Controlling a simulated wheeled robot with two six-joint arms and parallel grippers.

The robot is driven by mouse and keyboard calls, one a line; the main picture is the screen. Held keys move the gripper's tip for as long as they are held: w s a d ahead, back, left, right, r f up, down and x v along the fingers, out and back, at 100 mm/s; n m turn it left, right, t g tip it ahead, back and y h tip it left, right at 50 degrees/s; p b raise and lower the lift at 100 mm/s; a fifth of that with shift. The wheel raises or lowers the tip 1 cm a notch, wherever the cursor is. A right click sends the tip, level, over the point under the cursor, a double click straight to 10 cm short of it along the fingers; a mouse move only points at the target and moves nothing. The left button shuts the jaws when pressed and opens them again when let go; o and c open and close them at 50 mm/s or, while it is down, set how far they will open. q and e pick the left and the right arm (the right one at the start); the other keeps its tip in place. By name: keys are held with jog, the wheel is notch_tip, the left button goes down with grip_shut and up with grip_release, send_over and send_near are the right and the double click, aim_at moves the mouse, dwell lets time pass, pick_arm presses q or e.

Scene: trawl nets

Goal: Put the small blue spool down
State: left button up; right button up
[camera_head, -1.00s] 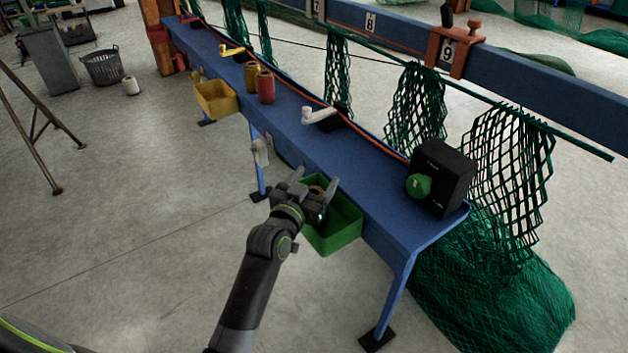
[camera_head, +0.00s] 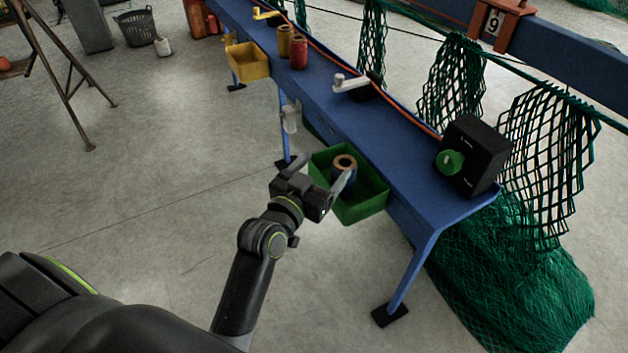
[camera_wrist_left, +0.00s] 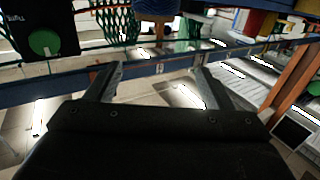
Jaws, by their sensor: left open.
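The small blue spool (camera_head: 344,170) stands in the green bin (camera_head: 364,207) on the near side of the blue bench. Its tan top ring shows, and its lower part is hidden by the bin and a finger. My left gripper (camera_head: 323,172) is open and empty, in front of the bin's near left side in the head view. In the left wrist view its two fingers (camera_wrist_left: 153,85) are spread with nothing between them. The spool is not clearly visible there. My right gripper is not in view.
The blue bench (camera_head: 400,155) carries a black box with a green knob (camera_head: 450,162), a white crank (camera_head: 350,83), a red spool (camera_head: 299,53) and a yellow spool (camera_head: 284,40). A yellow bin (camera_head: 248,62) hangs farther along.

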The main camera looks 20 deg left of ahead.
pick_arm(q)
jog(key=shift+s+a, duration=0.2)
jog(key=shift+s, duration=1.3)
jog(key=s+a+f+n+g+y, duration=0.1)
jog(key=a+f+g, duration=0.1)
jog(key=f, duration=0.9)
jog(key=s+a+f+g+y, duration=0.1)
jog(key=a+f+g, duration=0.15)
jog(key=f, duration=0.85)
jog(key=s+a+f+g+y, duration=0.15)
jog(key=s+f, duration=0.25)
jog(key=f, duration=0.5)
jog(key=s+a+f+g+h, duration=0.1)
jog(key=s+f+g, duration=0.25)
jog(key=f, duration=0.45)
jog(key=s+a+f+n+g, duration=0.1)
jog(key=s+a+f+g, duration=0.15)
jog(key=s+f, duration=1.15)
jog(key=s+a+f+g+y+p, duration=0.1)
jog(key=s+g, duration=0.3)
jog(key=s, duration=1.3)
jog(key=shift+s+f+g+p, duration=0.25)
jog(key=shift+f+g+p, duration=0.05)
jog(key=shift+f+p, duration=0.3)
